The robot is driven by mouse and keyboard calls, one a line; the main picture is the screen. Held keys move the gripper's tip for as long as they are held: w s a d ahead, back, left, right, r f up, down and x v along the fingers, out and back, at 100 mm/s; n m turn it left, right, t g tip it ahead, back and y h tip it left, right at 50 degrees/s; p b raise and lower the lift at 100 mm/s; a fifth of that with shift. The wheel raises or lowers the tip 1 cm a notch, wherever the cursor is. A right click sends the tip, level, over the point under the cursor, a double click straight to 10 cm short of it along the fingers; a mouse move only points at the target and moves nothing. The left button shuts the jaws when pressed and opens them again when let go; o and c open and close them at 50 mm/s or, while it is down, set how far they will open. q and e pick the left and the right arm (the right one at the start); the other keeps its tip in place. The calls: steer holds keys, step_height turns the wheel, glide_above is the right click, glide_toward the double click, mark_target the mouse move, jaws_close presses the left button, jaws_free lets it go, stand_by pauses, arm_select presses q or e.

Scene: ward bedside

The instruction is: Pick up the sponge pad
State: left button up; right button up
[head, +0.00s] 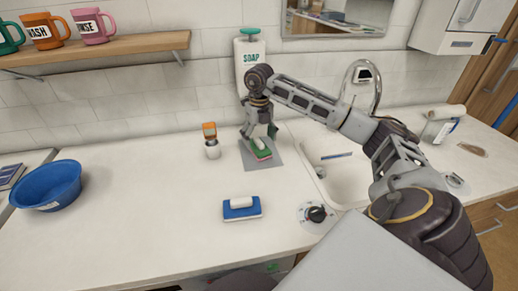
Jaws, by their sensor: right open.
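A small sponge pad (262,154), green with a pinkish layer and something pale on top, lies on a grey mat (274,163) left of the sink. My right gripper (259,137) points down just above it, with the fingers apart and close to its far end. The fingers hide part of the pad; I cannot tell whether they touch it. A blue block (242,213) with a white piece on top lies nearer on the counter, clear of the gripper. My left gripper is not in view.
An orange-topped white holder (211,143) is left of the mat. The sink (345,176) with its faucet is to the right, a blue bowl (47,186) far left. The counter (130,205) between is clear.

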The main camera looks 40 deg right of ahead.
mark_target(259, 141)
steer(key=shift+f, duration=1.8)
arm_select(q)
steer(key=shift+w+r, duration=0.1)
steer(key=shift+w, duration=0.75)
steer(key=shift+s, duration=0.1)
